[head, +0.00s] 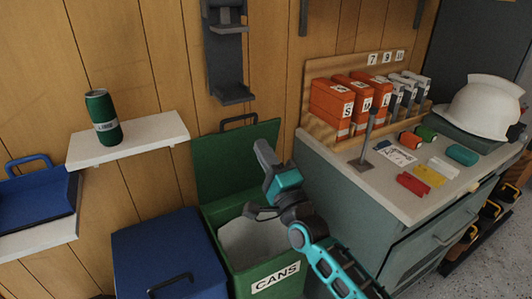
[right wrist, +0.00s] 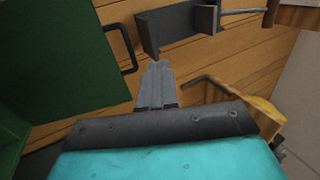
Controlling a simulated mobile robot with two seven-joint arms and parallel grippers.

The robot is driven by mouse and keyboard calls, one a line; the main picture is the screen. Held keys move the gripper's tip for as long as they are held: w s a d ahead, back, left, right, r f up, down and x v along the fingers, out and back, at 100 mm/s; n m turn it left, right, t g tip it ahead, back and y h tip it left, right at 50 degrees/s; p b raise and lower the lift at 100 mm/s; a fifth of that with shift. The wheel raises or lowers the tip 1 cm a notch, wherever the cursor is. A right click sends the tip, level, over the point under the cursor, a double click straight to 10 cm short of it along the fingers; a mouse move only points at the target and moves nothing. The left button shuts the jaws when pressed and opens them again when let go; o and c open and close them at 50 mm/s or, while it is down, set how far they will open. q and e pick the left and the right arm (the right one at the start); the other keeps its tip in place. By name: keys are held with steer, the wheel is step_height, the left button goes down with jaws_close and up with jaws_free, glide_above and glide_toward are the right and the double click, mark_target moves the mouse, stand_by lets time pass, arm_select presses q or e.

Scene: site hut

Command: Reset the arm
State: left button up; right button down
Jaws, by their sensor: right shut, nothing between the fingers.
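My right gripper (head: 262,148) is raised over the green bin marked CANS (head: 275,281), in front of its open lid (head: 232,160). Its fingers are closed together with nothing between them, as the right wrist view (right wrist: 157,72) shows. My right arm comes in from the lower right, bent at a dark joint above the bin. The green can (head: 103,118) stands upright on the small white shelf (head: 150,140) at the left, well apart from the gripper. My left gripper is not in view.
A blue closed bin (head: 165,250) stands left of the green one. A grey cabinet (head: 360,215) at the right holds orange binders (head: 330,103), a white helmet (head: 482,108) and small coloured items. A dark bracket (head: 228,55) hangs on the wooden wall above the bin.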

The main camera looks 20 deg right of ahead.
steer(key=s+a+f+n+g, duration=0.2)
steer(key=s+f+n+g, duration=0.4)
steer(key=s+f+n, duration=0.4)
steer(key=s+a+f+n+g, duration=0.2)
steer(key=s+f+n+g, duration=0.4)
steer(key=s+f+n, duration=0.3)
steer(key=s+f, duration=0.4)
steer(key=f, duration=0.4)
steer(key=shift+s+a+n, duration=0.2)
steer(key=shift+a+n, duration=0.05)
steer(key=shift+n, duration=0.15)
